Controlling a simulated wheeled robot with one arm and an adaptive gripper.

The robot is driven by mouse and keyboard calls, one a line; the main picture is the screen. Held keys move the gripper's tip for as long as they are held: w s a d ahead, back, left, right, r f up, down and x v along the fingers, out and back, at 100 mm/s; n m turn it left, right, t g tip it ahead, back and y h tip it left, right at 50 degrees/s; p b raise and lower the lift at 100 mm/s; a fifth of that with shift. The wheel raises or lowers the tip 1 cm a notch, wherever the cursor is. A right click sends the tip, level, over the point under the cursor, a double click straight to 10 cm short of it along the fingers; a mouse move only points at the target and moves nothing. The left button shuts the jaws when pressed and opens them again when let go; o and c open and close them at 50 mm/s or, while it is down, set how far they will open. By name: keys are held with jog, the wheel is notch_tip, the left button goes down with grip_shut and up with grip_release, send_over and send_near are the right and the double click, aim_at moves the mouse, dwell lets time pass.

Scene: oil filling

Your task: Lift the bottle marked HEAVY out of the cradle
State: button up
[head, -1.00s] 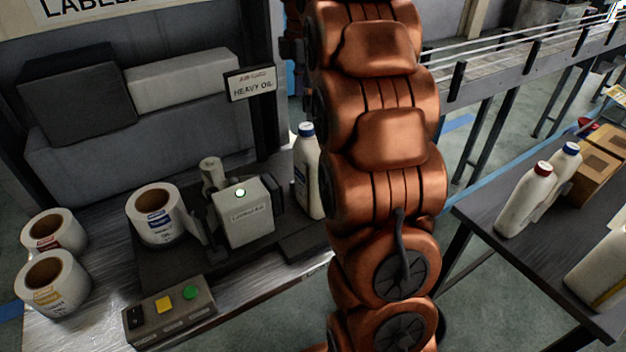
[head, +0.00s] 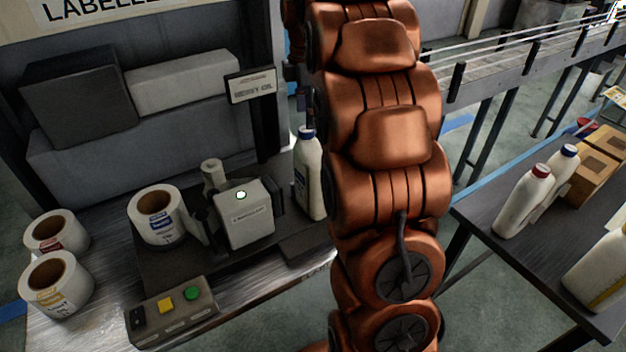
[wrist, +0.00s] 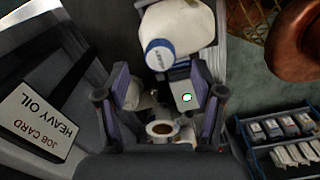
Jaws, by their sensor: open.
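A white bottle (head: 308,178) with a blue cap and a label stands upright at the right side of the labeller (head: 245,215); the arm covers what is behind it. In the wrist view the bottle (wrist: 185,28) shows from above, its blue cap (wrist: 160,54) at the opening between the fingertips. My gripper (wrist: 160,72) is open, with one finger on each side of the cap line and nothing held. Part of it shows as dark pieces above the bottle in the head view (head: 298,75). I cannot read HEAVY on the bottle; a sign (head: 251,86) behind reads HEAVY OIL.
Label rolls (head: 155,215) stand left of the labeller, with a button box (head: 172,312) in front. A side table (head: 480,225) at the right holds more bottles (head: 524,200) and cardboard boxes (head: 590,180). A job card (wrist: 40,115) panel is close left of my gripper.

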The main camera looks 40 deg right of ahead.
jog(key=shift+f+p, duration=0.55)
jog(key=shift+f, duration=1.35)
grip_shut()
jog(key=shift+r, duration=0.1)
